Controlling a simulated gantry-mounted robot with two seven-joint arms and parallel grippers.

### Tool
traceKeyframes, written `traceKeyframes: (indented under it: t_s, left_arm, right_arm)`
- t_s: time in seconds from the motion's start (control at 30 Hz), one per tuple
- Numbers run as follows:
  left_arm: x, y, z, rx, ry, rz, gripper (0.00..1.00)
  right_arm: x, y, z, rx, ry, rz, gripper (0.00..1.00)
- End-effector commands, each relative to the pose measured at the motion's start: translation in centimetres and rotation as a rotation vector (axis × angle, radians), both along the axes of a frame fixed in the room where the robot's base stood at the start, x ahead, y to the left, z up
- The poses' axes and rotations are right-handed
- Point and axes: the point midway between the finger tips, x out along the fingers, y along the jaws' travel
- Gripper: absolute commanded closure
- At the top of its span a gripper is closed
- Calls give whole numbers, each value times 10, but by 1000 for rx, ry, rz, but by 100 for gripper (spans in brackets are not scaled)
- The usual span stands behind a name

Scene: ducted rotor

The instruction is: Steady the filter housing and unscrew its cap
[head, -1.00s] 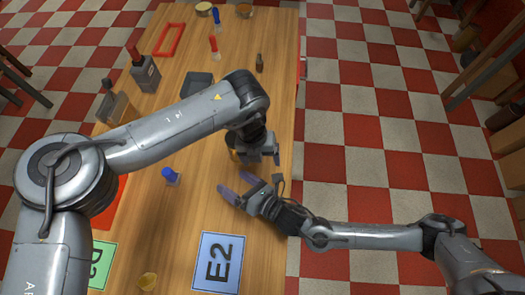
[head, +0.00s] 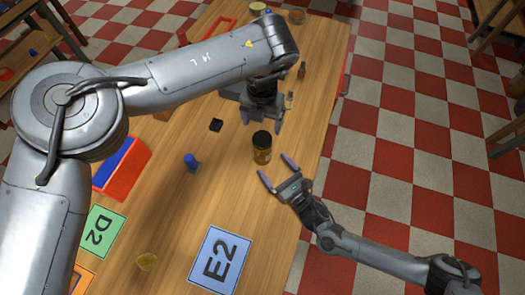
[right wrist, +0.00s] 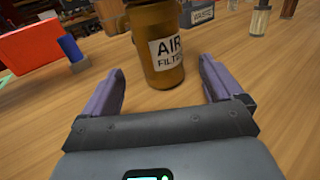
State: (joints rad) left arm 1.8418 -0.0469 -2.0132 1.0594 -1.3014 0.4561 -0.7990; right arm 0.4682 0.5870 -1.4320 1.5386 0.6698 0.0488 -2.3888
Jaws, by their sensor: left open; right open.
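The filter housing (head: 262,154) is an amber-brown cylinder with an "AIR FILTER" label, upright on the wooden table. Its dark cap (head: 261,139) is on top. In the right wrist view the housing (right wrist: 158,60) stands just ahead, between the lines of the fingers, with its top cut off by the frame. My right gripper (head: 277,172) is open and empty, a little below and right of the housing in the head view; its purple fingers (right wrist: 158,88) do not touch it. My left gripper (head: 246,120) is open above the table, up and left of the cap; its fingers are partly hidden.
A blue object (head: 191,162) and a small black block (head: 216,125) stand left of the housing. A red and blue bin (head: 121,165) is farther left. The table around the housing is mostly clear.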

Motion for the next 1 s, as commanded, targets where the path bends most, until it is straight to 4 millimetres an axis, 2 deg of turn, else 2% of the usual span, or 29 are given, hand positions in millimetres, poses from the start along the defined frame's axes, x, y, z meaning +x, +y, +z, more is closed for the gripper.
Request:
traceKeyframes:
  t_s: [0.03, 0.1, 0.4, 0.6, 0.9, 0.93, 1.0]
  left_arm:
    - [-1, -1, 0, 0, 1, -1, 16]
    - [0, -1, 0, 0, 0, -1, 16]
    - [0, -1, 0, 0, 0, -1, 16]
    - [0, -1, 0, 0, 0, -1, 16]
    - [0, -1, 0, 0, 0, -1, 16]
    - [0, -1, 0, 0, 0, -1, 16]
    - [0, -1, 0, 0, 0, -1, 16]
  right_arm:
    - [11, 9, 3, 0, -2, 2, 7]
    - [21, 16, 3, -1, -2, 1, 7]
    - [50, 37, 2, -1, 2, 0, 7]
    - [57, 42, 2, 0, 2, 0, 7]
    - [58, 42, 2, -1, 3, 0, 7]
    - [58, 42, 2, -1, 3, 0, 8]
    - [58, 42, 2, -1, 3, 0, 19]
